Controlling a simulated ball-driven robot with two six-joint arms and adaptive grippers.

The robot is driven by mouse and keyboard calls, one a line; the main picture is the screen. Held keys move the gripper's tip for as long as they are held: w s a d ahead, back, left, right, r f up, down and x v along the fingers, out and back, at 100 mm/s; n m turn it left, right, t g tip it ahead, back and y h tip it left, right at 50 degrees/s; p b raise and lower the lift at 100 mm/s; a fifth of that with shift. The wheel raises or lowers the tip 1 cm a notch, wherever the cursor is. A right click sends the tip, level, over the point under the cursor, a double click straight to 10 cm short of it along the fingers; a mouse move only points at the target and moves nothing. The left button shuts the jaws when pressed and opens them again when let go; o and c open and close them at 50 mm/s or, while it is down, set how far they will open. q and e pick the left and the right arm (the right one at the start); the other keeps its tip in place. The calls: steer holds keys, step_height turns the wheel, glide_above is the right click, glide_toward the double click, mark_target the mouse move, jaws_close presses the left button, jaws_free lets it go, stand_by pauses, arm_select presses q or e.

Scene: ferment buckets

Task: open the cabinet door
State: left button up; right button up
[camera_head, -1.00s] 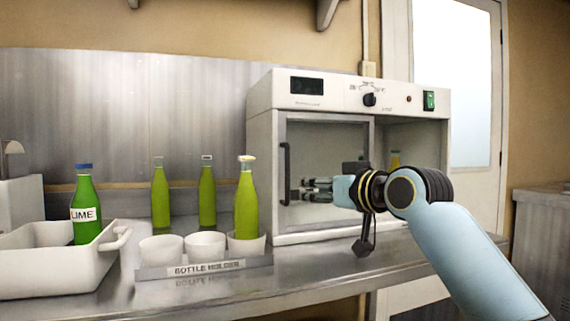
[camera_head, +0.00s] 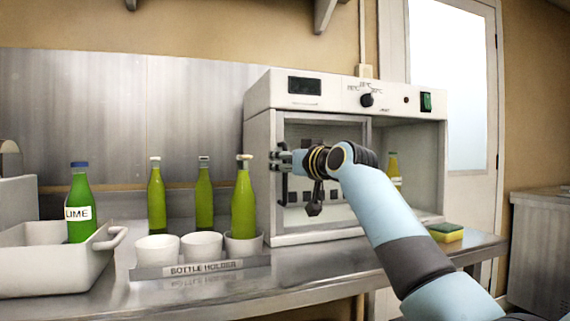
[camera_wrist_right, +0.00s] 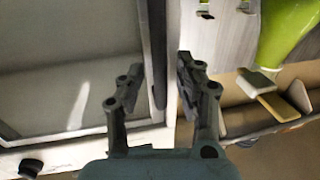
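The white cabinet (camera_head: 262,95) stands on the steel counter. Its framed glass door (camera_head: 340,208) covers the left part of the front and looks shut. A dark vertical handle (camera_head: 283,190) is on the door's left side, partly hidden by my gripper. My right gripper (camera_head: 277,161) is at the handle's upper part, fingers pointing left. In the right wrist view, my right gripper (camera_wrist_right: 160,68) has its fingers apart, with the dark handle bar (camera_wrist_right: 154,40) between them, close to the left finger. I cannot see a firm grip. My left gripper is not in view.
A bottle holder (camera_head: 200,268) with white cups and a white tub (camera_head: 40,275) with a lime bottle (camera_head: 80,205) stand left of the cabinet. Green bottles (camera_head: 157,195) stand near the holder. A sponge (camera_head: 446,232) lies right of the cabinet. A bottle (camera_head: 393,170) shows inside.

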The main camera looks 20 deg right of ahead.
jaws_close()
steer(key=shift+w+f, duration=0.1)
stand_by(0.5)
